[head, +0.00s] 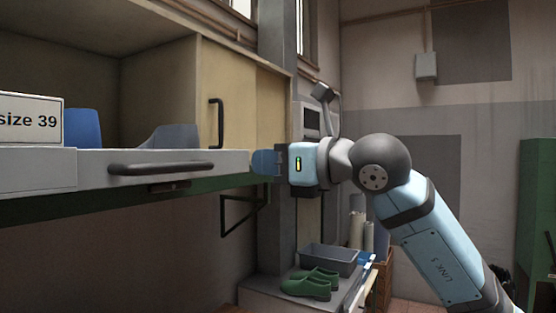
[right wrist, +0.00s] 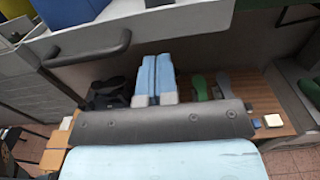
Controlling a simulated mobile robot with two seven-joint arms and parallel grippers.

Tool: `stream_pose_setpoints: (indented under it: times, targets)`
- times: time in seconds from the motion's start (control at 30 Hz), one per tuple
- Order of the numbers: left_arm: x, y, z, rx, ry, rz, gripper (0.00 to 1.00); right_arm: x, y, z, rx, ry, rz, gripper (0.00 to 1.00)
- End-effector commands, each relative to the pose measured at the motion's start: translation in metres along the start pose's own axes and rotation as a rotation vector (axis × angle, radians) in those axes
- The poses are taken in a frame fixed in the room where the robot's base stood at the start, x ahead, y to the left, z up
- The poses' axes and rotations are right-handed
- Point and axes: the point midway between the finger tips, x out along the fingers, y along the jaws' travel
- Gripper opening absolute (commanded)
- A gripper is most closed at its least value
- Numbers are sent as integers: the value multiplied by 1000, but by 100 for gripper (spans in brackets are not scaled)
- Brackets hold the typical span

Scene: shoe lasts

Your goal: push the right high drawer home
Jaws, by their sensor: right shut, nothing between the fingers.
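The high drawer shows in the head view as a grey front (head: 222,160) with a dark bar handle (head: 160,168), at the left under the open cabinet. Blue and grey lasts (head: 170,138) show above its front edge. In the right wrist view the dark handle (right wrist: 88,50) is at the upper left. My right gripper (head: 264,162) is at the right end of the drawer front, fingers pointing left. Its blue fingers (right wrist: 154,78) are together and hold nothing. I cannot tell whether they touch the drawer. My left gripper is not in view.
A "size 39" sign (head: 30,121) stands at the far left. A tan cabinet door panel (head: 230,95) stands behind the drawer front. Below right, a bench holds a grey tray (head: 328,260) and green shoe-shaped lasts (head: 310,282). Open air lies below the drawer.

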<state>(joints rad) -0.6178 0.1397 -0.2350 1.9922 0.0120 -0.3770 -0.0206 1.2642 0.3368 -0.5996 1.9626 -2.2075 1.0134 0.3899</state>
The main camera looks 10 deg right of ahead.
Motion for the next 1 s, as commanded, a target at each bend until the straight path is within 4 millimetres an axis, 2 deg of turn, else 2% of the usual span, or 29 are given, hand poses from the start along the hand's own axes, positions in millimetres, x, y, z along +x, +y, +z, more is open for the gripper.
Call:
stream_pose_setpoints:
  times: [0.37, 0.6, 1.0]
  targets:
    - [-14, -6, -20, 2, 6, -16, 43, 46, 0, 2, 2, 2, 2, 0]
    - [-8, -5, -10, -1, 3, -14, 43, 71, 1, -1, 3, -1, 3, 0]
    - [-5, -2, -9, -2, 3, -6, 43, 94, 1, 0, 2, 0, 3, 0]
